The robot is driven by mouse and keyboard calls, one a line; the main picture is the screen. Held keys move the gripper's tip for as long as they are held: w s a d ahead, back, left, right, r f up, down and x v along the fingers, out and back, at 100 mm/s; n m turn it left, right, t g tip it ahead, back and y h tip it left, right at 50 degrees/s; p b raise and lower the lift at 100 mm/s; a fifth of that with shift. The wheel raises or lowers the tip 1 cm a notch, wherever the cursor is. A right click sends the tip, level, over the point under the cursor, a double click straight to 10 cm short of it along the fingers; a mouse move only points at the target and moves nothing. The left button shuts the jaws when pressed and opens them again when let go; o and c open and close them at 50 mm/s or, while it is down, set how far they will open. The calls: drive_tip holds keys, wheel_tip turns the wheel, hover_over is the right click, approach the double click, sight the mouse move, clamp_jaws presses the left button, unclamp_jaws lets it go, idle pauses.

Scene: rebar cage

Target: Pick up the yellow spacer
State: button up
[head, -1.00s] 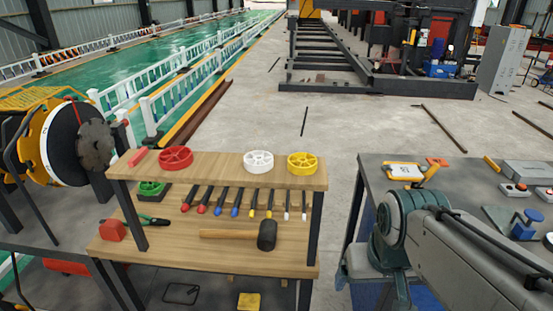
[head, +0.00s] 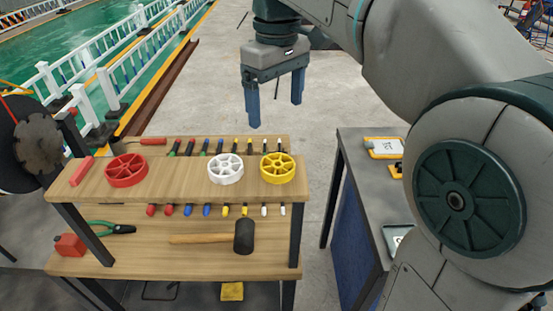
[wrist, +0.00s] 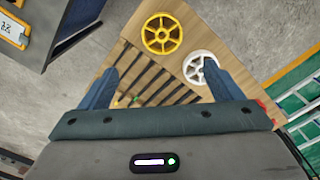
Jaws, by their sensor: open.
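The yellow spacer (head: 278,168) is a spoked wheel lying flat near the right end of the wooden top shelf. It also shows in the wrist view (wrist: 162,33), above and between my fingers. My gripper (head: 275,112) is open and empty, its two blue fingers pointing down. It is in the air above and behind the shelf in the head view, clear of the spacer. In the wrist view the right finger covers part of the white spacer (wrist: 193,68).
A white spacer (head: 226,168) lies just left of the yellow one, and a red spacer (head: 126,170) lies farther left. Several colour-tipped tools and a black-headed mallet (head: 244,236) are on the lower shelf. A grey table (head: 362,175) stands to the right, across a gap.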

hover_over(278, 159)
drive_tip(key=f, duration=0.4)
drive_tip(key=s+f, duration=0.1)
drive_tip(key=f, duration=0.2)
drive_tip(key=shift+a, duration=0.1)
drive_tip(key=shift+s+f+p, duration=0.2)
drive_tip(key=shift+f+p, duration=0.2)
drive_tip(key=shift+f, duration=2.4)
drive_tip(key=c, duration=1.2)
